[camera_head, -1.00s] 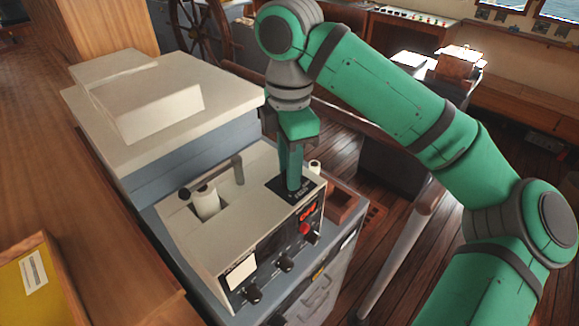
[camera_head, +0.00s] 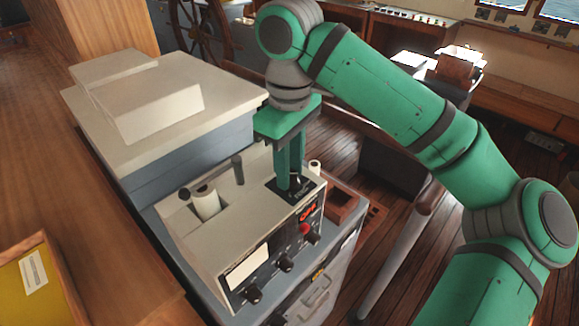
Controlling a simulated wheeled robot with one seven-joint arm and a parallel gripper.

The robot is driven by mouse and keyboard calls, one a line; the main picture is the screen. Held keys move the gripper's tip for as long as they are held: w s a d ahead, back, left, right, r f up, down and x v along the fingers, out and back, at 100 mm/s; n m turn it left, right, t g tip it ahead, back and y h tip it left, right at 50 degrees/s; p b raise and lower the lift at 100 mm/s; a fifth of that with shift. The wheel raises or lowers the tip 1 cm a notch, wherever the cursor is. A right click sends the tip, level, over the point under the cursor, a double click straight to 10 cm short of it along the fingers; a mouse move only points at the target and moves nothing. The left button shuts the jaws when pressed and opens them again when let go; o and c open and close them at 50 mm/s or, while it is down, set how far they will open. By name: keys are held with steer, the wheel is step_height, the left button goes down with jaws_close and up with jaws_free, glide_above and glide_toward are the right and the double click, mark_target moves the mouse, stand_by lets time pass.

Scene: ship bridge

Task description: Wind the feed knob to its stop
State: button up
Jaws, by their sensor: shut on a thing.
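My gripper (camera_head: 290,188) points straight down over the top of a cream control unit (camera_head: 205,250). Its green fingers are shut on the feed knob (camera_head: 296,182), a small dark knob on a black square plate (camera_head: 302,194) near the unit's right end. The fingers hide most of the knob, and its pointer or marks are too small to read.
The unit's front has a red button (camera_head: 305,229), several black knobs and a pale display (camera_head: 247,265). A white roll (camera_head: 206,203) and a dark lever (camera_head: 238,170) stand left of my gripper. A brown open tray (camera_head: 341,204) lies to the right. Cream boxes (camera_head: 160,110) stand behind.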

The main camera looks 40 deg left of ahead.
steer(key=m, duration=0.5)
steer(key=shift+m, duration=0.3)
steer(key=m, duration=1.3)
steer(key=shift+m, duration=0.4)
steer(key=o, duration=1.1)
steer(key=shift+c, duration=0.2)
steer(key=shift+r, duration=0.1)
step_height(320, 180, up, 11)
steer(key=shift+f, duration=0.2)
